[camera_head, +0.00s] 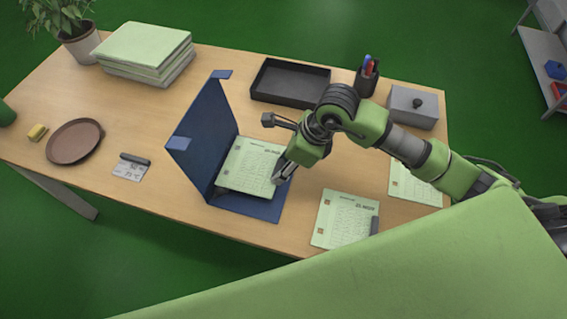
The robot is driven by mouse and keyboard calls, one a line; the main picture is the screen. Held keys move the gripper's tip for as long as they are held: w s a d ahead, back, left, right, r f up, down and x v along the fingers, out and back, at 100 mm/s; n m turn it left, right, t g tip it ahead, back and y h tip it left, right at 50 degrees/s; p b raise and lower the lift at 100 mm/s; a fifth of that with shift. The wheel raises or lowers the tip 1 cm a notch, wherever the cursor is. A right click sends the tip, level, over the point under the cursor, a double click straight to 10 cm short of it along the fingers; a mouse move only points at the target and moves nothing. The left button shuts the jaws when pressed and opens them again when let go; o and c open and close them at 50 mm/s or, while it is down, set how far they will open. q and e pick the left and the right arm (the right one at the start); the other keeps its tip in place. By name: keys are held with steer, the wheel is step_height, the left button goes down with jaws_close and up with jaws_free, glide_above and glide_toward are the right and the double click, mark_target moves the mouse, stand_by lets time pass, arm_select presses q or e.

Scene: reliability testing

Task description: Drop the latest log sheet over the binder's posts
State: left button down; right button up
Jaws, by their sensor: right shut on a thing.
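The blue binder (206,135) stands open on the desk, its cover upright at the left and its base (262,208) flat. A pale green log sheet (247,165) is over the base, next to the cover. My right gripper (281,176) is shut on this sheet at its right edge. I cannot make out the posts, or whether the sheet is around them or just above them. Another log sheet (338,221) lies right of the binder with a dark grey block (374,225) on its edge. A third sheet (408,184) is partly behind my right arm. My left gripper is out of view.
A black tray (290,99), a pen cup (365,82) and a grey lidded box (413,114) stand behind the binder.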

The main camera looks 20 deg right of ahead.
stand_by(0.8)
steer(key=shift+f+b, duration=0.8)
steer(key=shift+b, duration=0.3)
stand_by(0.6)
steer(key=shift+f+b, duration=1.3)
steer(key=shift+b, duration=0.55)
stand_by(0.7)
steer(key=o, duration=1.1)
steer(key=shift+c, duration=0.2)
